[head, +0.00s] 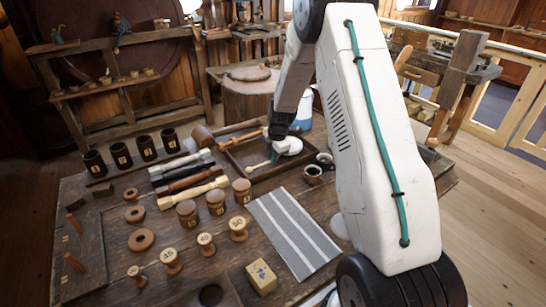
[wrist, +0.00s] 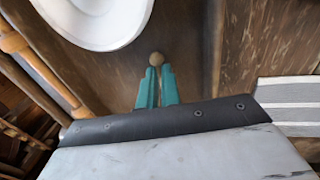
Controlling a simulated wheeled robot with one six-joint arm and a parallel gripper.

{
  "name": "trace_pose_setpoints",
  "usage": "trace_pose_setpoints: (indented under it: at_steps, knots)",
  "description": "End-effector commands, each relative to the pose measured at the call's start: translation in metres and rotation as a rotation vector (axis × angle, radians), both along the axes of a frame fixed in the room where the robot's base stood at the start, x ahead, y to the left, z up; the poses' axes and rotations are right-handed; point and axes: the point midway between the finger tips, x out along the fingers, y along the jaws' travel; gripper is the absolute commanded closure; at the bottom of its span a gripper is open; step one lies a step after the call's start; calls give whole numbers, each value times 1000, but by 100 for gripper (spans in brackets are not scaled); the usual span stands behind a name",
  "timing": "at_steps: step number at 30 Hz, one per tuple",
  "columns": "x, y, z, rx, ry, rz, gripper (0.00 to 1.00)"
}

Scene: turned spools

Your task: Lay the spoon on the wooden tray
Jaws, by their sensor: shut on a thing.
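My gripper (head: 274,157) is over the dark wooden tray (head: 284,170) in the head view, pointing down. Its teal fingers are shut on the spoon (head: 258,165), a thin pale wooden piece sticking out to the left of the fingertips. In the wrist view the closed fingers (wrist: 156,88) have a round brown end of the spoon (wrist: 157,59) at their tips. The rest of the spoon is hidden there. The tray's brown boards (wrist: 185,30) lie beneath. I cannot tell whether the spoon touches the tray floor.
A white dish (wrist: 95,18) is close beside the fingers, also seen in the head view (head: 293,146). A grey striped cloth (head: 292,232) lies in front of the tray. Turned spools (head: 188,213), dark cups (head: 121,155) and a small brown cup (head: 312,174) stand around it.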

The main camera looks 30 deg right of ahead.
Motion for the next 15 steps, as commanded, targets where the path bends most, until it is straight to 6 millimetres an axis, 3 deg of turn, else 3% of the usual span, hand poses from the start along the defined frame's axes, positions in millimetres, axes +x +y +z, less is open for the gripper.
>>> trace_pose_setpoints:
  at_steps: [3, 6, 15]
  knots:
    - [0, 0, -3, 0, 0, 0, 100]
    - [0, 0, -2, 0, 0, 0, 73]
    - [0, 0, -1, 0, 0, 0, 73]
